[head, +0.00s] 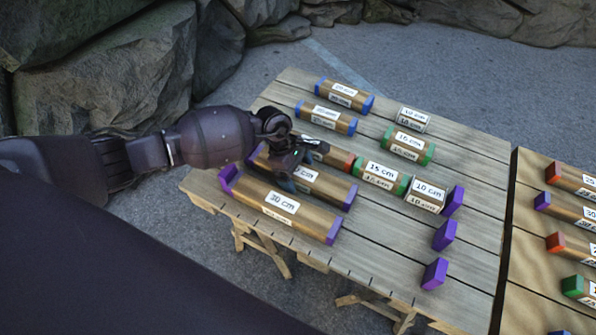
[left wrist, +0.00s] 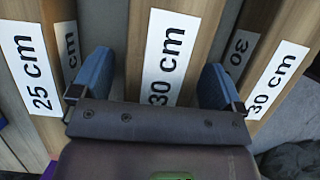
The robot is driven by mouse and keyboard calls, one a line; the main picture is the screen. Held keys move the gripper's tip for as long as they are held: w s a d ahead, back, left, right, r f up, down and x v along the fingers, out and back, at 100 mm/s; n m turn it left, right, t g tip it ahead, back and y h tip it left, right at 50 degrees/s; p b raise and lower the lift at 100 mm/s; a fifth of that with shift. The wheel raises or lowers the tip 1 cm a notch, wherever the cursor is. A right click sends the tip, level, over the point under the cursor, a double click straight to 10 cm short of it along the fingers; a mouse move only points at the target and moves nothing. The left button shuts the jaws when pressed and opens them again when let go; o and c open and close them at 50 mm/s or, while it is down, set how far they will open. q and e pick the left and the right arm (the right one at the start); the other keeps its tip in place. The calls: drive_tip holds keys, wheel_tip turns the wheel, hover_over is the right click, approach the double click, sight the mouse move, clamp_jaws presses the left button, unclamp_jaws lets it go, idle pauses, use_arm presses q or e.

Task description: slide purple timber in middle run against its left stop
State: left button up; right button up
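The middle-run purple timber (head: 325,186) has a "30 cm" label and a purple right end, well apart from its purple right stop (head: 444,235). A purple piece (head: 258,150) shows at its left end; my gripper hides much there, so I cannot tell whether timber and left stop touch. My left gripper (head: 289,172) is low over the timber. In the left wrist view the blue fingers (left wrist: 155,82) are spread on both sides of the middle timber (left wrist: 165,50), with a gap visible at the left finger. My right gripper is not in view.
The near run holds another purple 30 cm timber (head: 280,205). The far run holds a red-ended timber (head: 340,157), a green 15 cm timber (head: 380,177) and a 10 cm one (head: 425,195). Spare timbers (head: 345,95) lie behind. A second table (head: 530,215) stands right.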

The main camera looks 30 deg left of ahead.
use_arm(q)
drive_tip(key=shift+d, duration=0.15)
drive_tip(key=shift+r, duration=0.25)
drive_tip(key=p+v, duration=0.1)
drive_tip(key=v, duration=0.8)
drive_tip(key=shift+p, duration=0.4)
drive_tip(key=shift+a+r, duration=0.4)
drive_tip(key=shift+r, duration=0.25)
